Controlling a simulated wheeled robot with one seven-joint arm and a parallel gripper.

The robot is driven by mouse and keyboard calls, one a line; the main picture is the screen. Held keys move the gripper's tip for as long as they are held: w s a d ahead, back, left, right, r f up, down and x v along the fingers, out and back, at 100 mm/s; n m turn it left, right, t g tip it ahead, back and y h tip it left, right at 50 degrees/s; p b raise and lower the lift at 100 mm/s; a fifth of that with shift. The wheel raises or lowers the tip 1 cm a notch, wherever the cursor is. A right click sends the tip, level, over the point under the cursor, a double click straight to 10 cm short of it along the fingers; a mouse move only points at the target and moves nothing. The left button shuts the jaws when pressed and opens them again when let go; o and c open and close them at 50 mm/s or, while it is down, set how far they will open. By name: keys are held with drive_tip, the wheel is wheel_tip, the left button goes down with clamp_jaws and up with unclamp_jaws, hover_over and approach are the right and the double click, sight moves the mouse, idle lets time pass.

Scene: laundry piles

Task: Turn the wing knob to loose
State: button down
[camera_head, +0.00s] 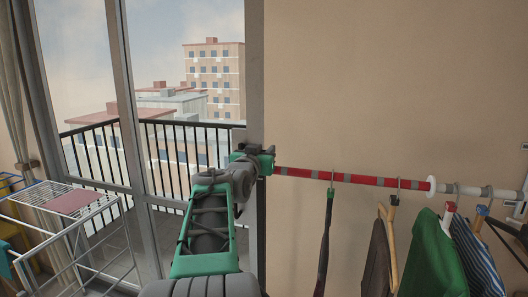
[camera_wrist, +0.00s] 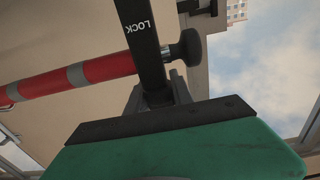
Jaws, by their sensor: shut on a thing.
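The wing knob is a long dark bar (camera_wrist: 143,47) across the end of the red-and-grey striped rod (camera_wrist: 100,70). White letters reading LOCK show on its upper part in the wrist view. A dark round hub (camera_wrist: 186,50) sticks out on its right side. My gripper (camera_wrist: 157,96) is shut on the bar's lower end, one finger at each side. In the head view, my gripper (camera_head: 262,153) is at the rod's left end, beside the window frame, and my gripper and wrist hide much of the knob. Any other lettering is out of sight.
The rod (camera_head: 305,173) runs right along the beige wall. From it hang a dark strap (camera_head: 325,240), a brown garment (camera_head: 376,258), a green garment (camera_head: 432,257) and a striped one (camera_head: 474,260). A white drying rack (camera_head: 75,226) stands at lower left before the balcony window.

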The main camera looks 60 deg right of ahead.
drive_tip(key=shift+f+m+g+b, duration=0.2)
drive_tip(key=shift+m+g+b, duration=0.1)
drive_tip(key=shift+g, duration=0.2)
drive_tip(key=m+g, duration=0.2)
drive_tip(key=g, duration=0.2)
drive_tip(key=s+m+g+y, duration=0.1)
drive_tip(key=m+g, duration=0.2)
drive_tip(key=g, duration=0.1)
drive_tip(key=shift+s+r+p, duration=0.2)
drive_tip(key=shift+p, duration=0.1)
drive_tip(key=shift+s+a+m+g, duration=0.1)
drive_tip(key=shift+m+g, duration=0.2)
drive_tip(key=c, duration=1.1)
unclamp_jaws()
